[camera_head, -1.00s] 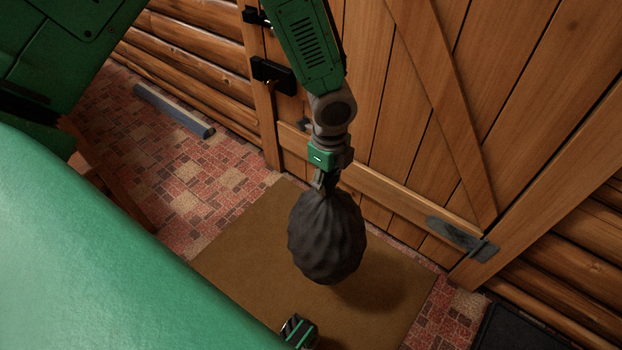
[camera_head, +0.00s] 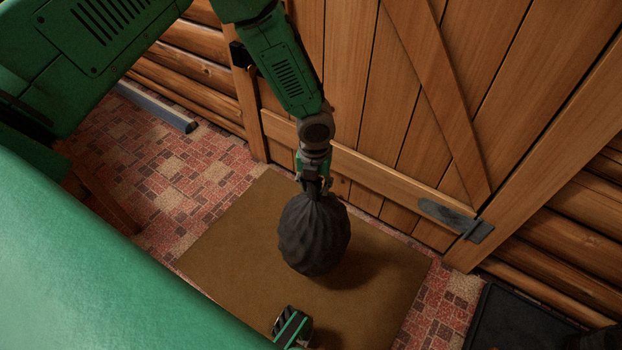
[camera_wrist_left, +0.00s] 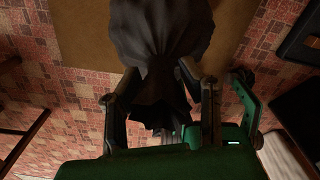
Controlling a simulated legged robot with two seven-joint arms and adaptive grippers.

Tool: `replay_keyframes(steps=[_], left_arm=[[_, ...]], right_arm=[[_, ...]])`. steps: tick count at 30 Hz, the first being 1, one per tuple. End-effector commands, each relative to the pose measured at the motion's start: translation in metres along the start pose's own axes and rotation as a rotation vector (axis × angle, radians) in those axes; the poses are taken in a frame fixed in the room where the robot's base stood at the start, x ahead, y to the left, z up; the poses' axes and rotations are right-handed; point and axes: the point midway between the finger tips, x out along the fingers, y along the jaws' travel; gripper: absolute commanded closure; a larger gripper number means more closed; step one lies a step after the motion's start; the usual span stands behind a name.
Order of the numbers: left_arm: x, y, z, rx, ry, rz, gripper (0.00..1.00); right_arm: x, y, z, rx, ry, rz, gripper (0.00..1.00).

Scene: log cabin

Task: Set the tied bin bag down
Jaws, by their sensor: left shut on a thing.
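The tied bin bag (camera_head: 314,236) is black, round and full, and hangs with its neck up over the brown doormat. My left gripper (camera_head: 314,186) is shut on the bag's gathered neck, from above. In the left wrist view the bag (camera_wrist_left: 165,40) fills the upper middle, with its gathered top between the fingers of my left gripper (camera_wrist_left: 160,105). The bag is low over the mat; I cannot tell for certain whether its bottom touches it.
The brown doormat (camera_head: 230,240) lies on red patterned floor in front of a wooden door (camera_head: 410,120). A dark tray (camera_head: 520,320) is at the lower right. A grey bar (camera_head: 155,107) lies by the log wall at left. Mat to the bag's left is clear.

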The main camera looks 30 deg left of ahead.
Motion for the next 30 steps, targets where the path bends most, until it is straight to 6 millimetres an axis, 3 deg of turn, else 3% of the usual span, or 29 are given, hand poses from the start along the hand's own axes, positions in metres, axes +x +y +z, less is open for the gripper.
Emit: replay_keyframes(steps=[6,11,18,30], left_arm=[[0.037,-0.001,0.001,-0.001,-0.003,-0.001,1.0],[0.045,-0.002,0.002,-0.002,-0.005,-0.001,1.0],[0.074,-0.001,0.002,-0.003,-0.003,0.0,1.0],[0.079,-0.002,0.002,-0.003,-0.004,-0.001,1.0]], right_arm=[[0.019,0.0,0.001,0.0,0.0,0.0,0.6],[0.022,0.0,0.001,0.0,0.0,0.0,0.6],[0.036,0.0,0.002,0.0,0.0,0.0,0.6],[0.037,0.0,0.002,0.0,0.0,0.0,0.6]])
